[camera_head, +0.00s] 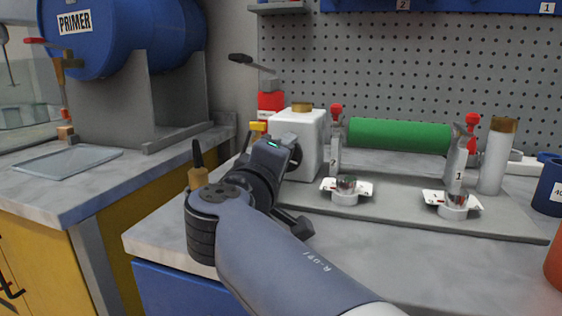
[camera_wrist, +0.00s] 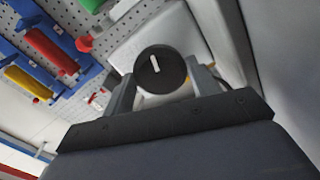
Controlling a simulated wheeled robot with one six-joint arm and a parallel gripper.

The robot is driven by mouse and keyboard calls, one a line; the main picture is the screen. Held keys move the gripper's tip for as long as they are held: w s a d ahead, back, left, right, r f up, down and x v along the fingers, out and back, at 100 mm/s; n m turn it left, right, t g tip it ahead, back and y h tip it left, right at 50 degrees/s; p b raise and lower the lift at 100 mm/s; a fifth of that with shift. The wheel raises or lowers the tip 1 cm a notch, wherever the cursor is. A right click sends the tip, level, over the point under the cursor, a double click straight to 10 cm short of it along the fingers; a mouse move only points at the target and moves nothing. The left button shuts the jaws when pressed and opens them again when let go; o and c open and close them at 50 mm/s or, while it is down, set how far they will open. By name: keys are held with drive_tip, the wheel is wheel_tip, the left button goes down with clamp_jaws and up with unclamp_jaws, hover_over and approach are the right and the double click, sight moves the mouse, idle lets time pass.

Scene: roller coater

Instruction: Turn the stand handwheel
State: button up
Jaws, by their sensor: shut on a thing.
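The stand handwheel is a round black knob with a white mark, seen face-on in the wrist view (camera_wrist: 155,70). The white mark tilts slightly from upright. My gripper (camera_wrist: 163,88) has its two grey fingers on either side of the knob and is shut on it. There the handwheel is mostly hidden by my gripper.
A green roller (camera_head: 400,135) spans behind two white dial mounts, left (camera_head: 345,198) and right (camera_head: 452,212). Red-knobbed levers (camera_head: 472,120) stand by its ends. A brass-capped white cylinder (camera_head: 497,160) and a blue cup (camera_head: 550,190) are at the right.

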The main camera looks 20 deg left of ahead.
drive_tip(key=o, duration=1)
drive_tip(key=s, duration=0.3)
drive_tip(key=s+p, duration=0.1)
drive_tip(key=s, duration=0.2)
drive_tip(key=s+d, duration=0.1)
drive_tip(key=s, duration=0.2)
drive_tip(key=shift+s+p, duration=0.3)
drive_tip(key=shift+p, duration=0.1)
drive_tip(key=shift+s+d, duration=0.1)
drive_tip(key=shift+s, duration=0.45)
drive_tip(key=shift+c, duration=0.2)
